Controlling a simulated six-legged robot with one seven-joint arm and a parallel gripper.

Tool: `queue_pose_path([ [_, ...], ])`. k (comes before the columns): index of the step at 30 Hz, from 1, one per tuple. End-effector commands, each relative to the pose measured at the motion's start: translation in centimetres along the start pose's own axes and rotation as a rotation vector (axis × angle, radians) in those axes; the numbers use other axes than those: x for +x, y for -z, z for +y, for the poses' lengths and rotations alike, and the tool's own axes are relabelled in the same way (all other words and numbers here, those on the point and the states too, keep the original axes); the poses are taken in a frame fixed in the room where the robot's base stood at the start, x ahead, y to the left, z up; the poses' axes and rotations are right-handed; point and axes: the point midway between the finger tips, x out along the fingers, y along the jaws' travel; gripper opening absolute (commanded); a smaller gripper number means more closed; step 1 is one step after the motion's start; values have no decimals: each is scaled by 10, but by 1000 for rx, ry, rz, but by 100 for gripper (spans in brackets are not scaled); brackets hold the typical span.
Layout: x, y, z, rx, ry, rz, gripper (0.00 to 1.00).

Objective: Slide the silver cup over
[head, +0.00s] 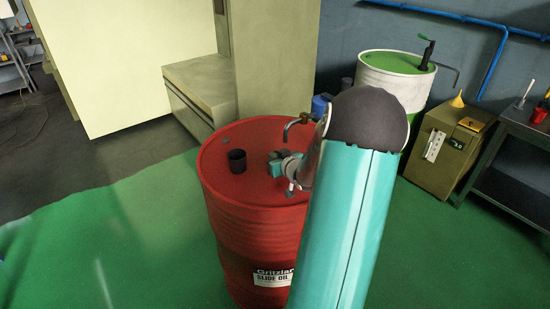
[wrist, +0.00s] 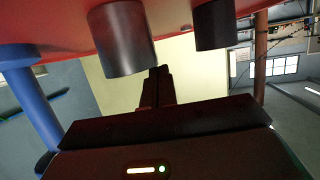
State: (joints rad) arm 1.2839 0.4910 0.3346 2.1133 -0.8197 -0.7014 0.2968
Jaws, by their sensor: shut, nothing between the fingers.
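In the wrist view, which looks upside down, a silver-grey cup (wrist: 122,40) stands on the red drum top (wrist: 65,25). A darker cup (wrist: 215,25) stands to its right. My gripper's fingers (wrist: 155,86) are together and empty, close to the silver cup in the picture; I cannot tell whether they touch it. In the head view, my gripper (head: 276,166) is low over the right part of the red drum (head: 245,210). A dark cup (head: 237,161) stands upright to its left. I cannot make out the silver cup there; my gripper and arm cover that part.
A metal tap (head: 298,125) rises at the drum's back edge. A blue object (head: 320,106) is behind my arm; a blue shape (wrist: 32,95) also shows in the wrist view. A white-green drum (head: 395,78) and tan cabinet (head: 440,150) stand right. The drum's front top is clear.

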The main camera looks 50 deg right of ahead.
Motion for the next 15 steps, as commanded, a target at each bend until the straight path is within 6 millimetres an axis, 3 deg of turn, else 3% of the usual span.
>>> queue_pose_path([
  [4, -6, -10, 1, 6, -3, -20, 0],
  [10, -34, -21, 1, 8, -5, -24, 0],
  [15, -36, -20, 0, 7, -2, -16, 0],
])
